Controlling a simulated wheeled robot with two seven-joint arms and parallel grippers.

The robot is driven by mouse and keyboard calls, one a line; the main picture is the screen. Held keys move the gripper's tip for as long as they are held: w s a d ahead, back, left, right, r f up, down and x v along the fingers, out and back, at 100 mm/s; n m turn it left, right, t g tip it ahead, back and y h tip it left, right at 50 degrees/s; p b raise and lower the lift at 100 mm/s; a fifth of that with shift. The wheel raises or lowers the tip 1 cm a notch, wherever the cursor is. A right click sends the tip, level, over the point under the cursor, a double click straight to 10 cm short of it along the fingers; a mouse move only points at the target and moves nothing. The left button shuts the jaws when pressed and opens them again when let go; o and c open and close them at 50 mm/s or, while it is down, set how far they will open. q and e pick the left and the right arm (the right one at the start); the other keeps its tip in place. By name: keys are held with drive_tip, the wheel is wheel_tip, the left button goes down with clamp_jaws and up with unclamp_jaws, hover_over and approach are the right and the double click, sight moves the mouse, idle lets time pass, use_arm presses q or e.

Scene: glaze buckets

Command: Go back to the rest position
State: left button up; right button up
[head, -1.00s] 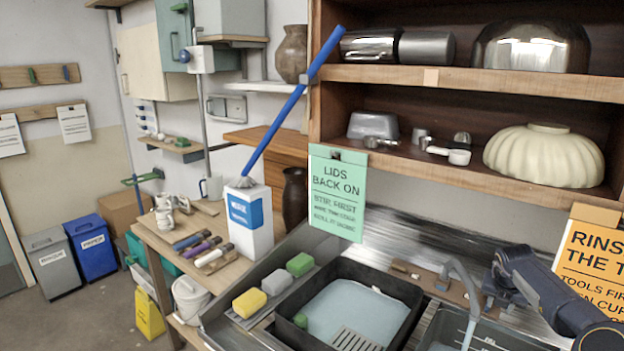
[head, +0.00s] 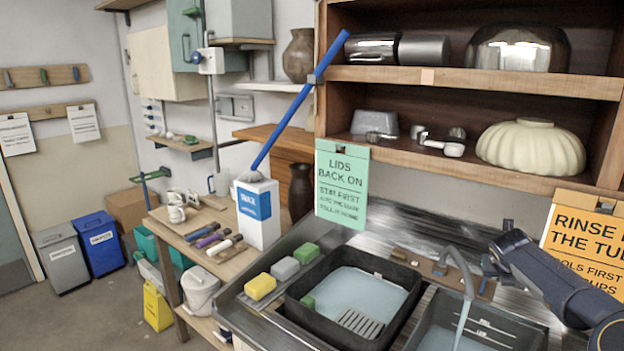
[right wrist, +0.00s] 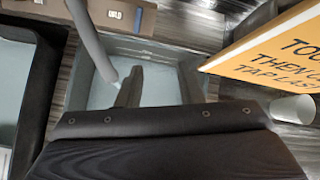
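My right arm (head: 545,280) comes in from the right edge in the head view and reaches over the sink area. My right gripper (right wrist: 160,85) shows in the right wrist view with its two fingers apart and nothing between them. It is above a grey sink basin (right wrist: 155,52), beside the tap's spout. My left gripper and left arm are not in the head view.
A curved tap (head: 468,290) stands close to my right arm. An orange sign (head: 585,235) is just behind it. A black tray (head: 405,308) with pale liquid lies left. A wooden shelf (head: 480,80) overhangs the counter.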

drive_tip(key=s+a+r+n+t, duration=0.1)
drive_tip(key=a+r+n+t, duration=0.4)
drive_tip(key=r, duration=0.4)
drive_tip(key=s+a+r+n+t, duration=0.1)
drive_tip(key=a+r+n+t, duration=0.2)
drive_tip(key=a+r+n, duration=0.35)
drive_tip(key=s+a+r+n+y+b, duration=0.1)
drive_tip(key=s+a+r+n+y, duration=0.3)
drive_tip(key=s+a+n+y, duration=0.65)
drive_tip(key=s+a+f+n+g, duration=0.3)
drive_tip(key=s+f+n, duration=0.2)
drive_tip(key=s, duration=0.5)
drive_tip(key=s+a+f+n+g, duration=0.3)
drive_tip(key=s+f+n, duration=0.3)
drive_tip(key=s+f, duration=0.3)
drive_tip(key=s+a+f+n+g+b, duration=0.1)
drive_tip(key=s+a+f+n+g, duration=0.1)
drive_tip(key=s+a+f+n, duration=0.2)
drive_tip(key=s+f+n+h, duration=0.1)
drive_tip(key=s+f, duration=0.2)
drive_tip(key=s, duration=0.3)
drive_tip(key=shift+s+a+f+n+g, duration=0.2)
drive_tip(key=shift+s+f+n+g, duration=0.1)
drive_tip(key=shift+n+g, duration=0.1)
drive_tip(key=shift+w, duration=0.1)
